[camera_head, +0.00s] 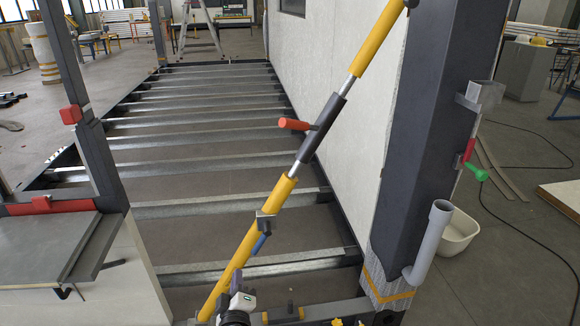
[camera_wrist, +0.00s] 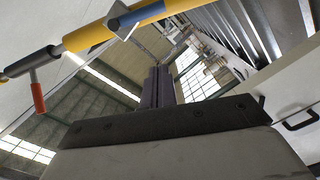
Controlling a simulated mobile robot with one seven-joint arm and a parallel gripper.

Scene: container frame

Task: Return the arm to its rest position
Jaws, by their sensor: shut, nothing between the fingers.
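My gripper (camera_wrist: 159,76) shows in the wrist view with its dark fingers together and nothing between them. In the head view my gripper (camera_head: 236,279) is at the bottom centre, in front of the lower part of a yellow diagonal brace (camera_head: 268,218). I cannot tell whether it touches the brace. The brace has a dark sleeve with a red handle (camera_head: 295,124) and a clamp with a blue lever (camera_head: 260,243). In the wrist view the brace (camera_wrist: 90,35) crosses the upper left, beyond the fingertips. Most of my arm is out of view.
A dark post (camera_head: 428,150) with a grey pipe (camera_head: 428,240) and a green-and-red valve handle (camera_head: 474,172) stands at right. A grey-topped bench (camera_head: 40,245) is at left. Metal floor beams (camera_head: 200,207) run behind the brace, beside a white wall panel (camera_head: 330,50). A white basin (camera_head: 460,237) stands right.

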